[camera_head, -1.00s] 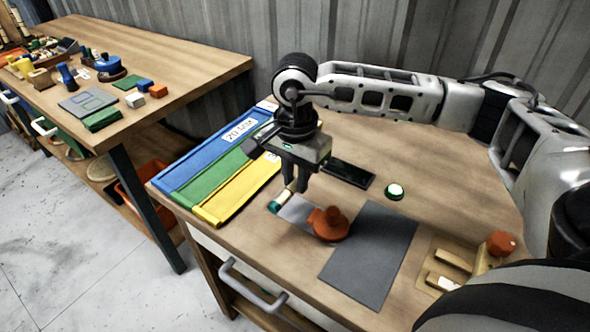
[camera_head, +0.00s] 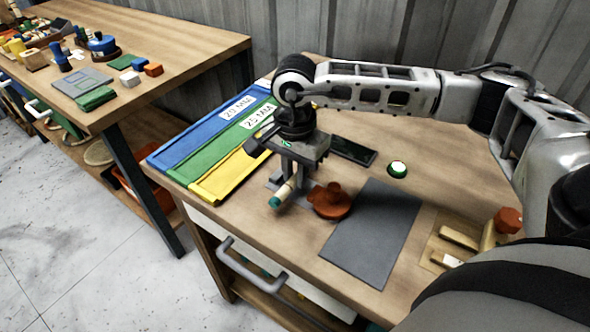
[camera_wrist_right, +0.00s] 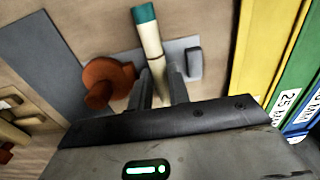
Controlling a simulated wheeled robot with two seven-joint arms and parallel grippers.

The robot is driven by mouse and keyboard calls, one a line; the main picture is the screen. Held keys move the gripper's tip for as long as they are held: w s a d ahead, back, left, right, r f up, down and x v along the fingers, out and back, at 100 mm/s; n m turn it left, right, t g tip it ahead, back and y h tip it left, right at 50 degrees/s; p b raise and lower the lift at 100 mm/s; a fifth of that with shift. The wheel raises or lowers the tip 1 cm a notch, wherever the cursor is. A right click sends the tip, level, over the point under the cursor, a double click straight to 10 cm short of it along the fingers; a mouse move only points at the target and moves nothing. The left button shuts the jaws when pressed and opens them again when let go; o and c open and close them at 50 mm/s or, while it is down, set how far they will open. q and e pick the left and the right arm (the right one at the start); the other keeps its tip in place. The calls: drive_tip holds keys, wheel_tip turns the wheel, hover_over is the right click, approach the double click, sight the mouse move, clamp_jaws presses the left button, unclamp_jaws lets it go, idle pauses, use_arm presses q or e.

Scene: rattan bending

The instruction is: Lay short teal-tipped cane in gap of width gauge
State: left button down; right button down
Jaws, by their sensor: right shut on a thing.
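The short cane (camera_head: 284,194) is pale with a teal tip (camera_head: 274,202). My right gripper (camera_head: 291,184) is shut on it, and the teal end points towards the front of the bench. In the right wrist view the cane (camera_wrist_right: 151,42) runs up from between the fingers (camera_wrist_right: 160,92). A grey metal piece with a raised block (camera_wrist_right: 194,63), apparently the width gauge, lies under and beside the cane. An orange-brown knobbed part (camera_wrist_right: 105,80) sits on the other side. I cannot tell whether the cane touches the gauge. My left gripper is out of view.
Blue, green and yellow trays (camera_head: 222,180) lie left of the gripper. A dark grey mat (camera_head: 372,235), a green-and-white button (camera_head: 397,168), a dark flat box (camera_head: 353,150) and a wooden fixture (camera_head: 462,240) are to the right. A second bench (camera_head: 190,48) stands at the left.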

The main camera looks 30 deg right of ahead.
drive_tip(key=c, duration=1.3)
unclamp_jaws()
drive_tip(key=shift+o, duration=0.2)
wheel_tip(320, 180, up, 16)
drive_tip(key=b, duration=0.1)
